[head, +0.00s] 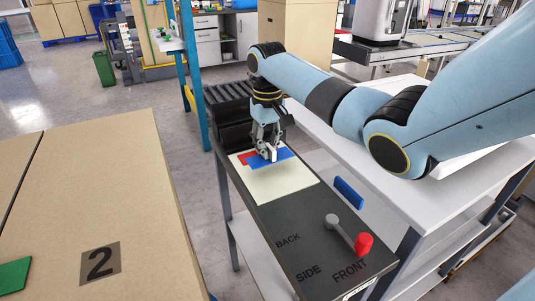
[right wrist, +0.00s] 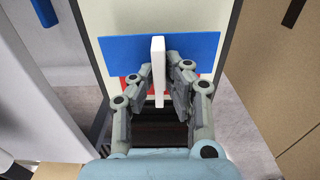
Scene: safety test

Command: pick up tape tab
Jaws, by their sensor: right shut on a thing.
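The tape tab is a small white upright bar (right wrist: 158,48) standing out from a flat blue piece (right wrist: 120,56) in the right wrist view. In the head view the white tab (head: 274,153) and the blue piece (head: 263,164) are at the far end of a dark bench. My right gripper (head: 266,152) points down there, its fingers on both sides of the tab, shut on it. The fingers also show in the right wrist view (right wrist: 160,75). A red piece (head: 243,158) shows partly beside the blue one. I cannot tell whether the blue piece touches the sheet. My left gripper is not in view.
A cream sheet (head: 275,186) lies on the dark bench top (head: 300,220). A grey and red lever (head: 345,235) stands near the bench's front. White shelving (head: 410,170) runs close along the right. A large cardboard box (head: 140,165) is at the left, with a floor gap between.

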